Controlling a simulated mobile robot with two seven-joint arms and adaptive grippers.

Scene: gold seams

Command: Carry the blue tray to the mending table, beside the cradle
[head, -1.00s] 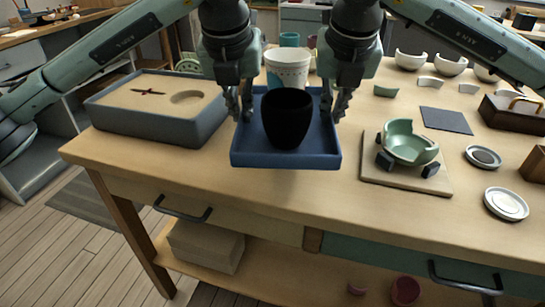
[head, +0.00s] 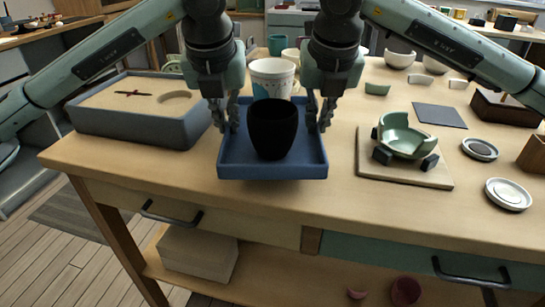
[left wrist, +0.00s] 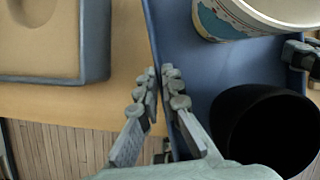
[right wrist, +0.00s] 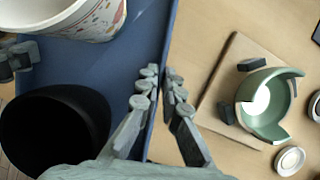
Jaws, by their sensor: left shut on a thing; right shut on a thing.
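The blue tray (head: 232,158) is in the middle of the head view, at the front edge of the mending table (head: 330,205). A black cup (head: 273,130) and a white patterned cup (head: 272,78) stand in it. My left gripper (head: 224,118) is shut on the tray's left wall, which also shows in the left wrist view (left wrist: 157,45). My right gripper (head: 318,118) is shut on its right wall, seen in the right wrist view (right wrist: 163,55). The cradle (head: 385,156), on a pale board, holds a broken green bowl (head: 403,138) to the right of the tray.
A grey box of sand (head: 135,130) stands left of the tray. A dark mat (head: 440,115), a brown wooden box (head: 505,108) and small round dishes (head: 508,194) lie to the right. White broken bowls (head: 399,59) and a teal cup (head: 277,44) stand behind.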

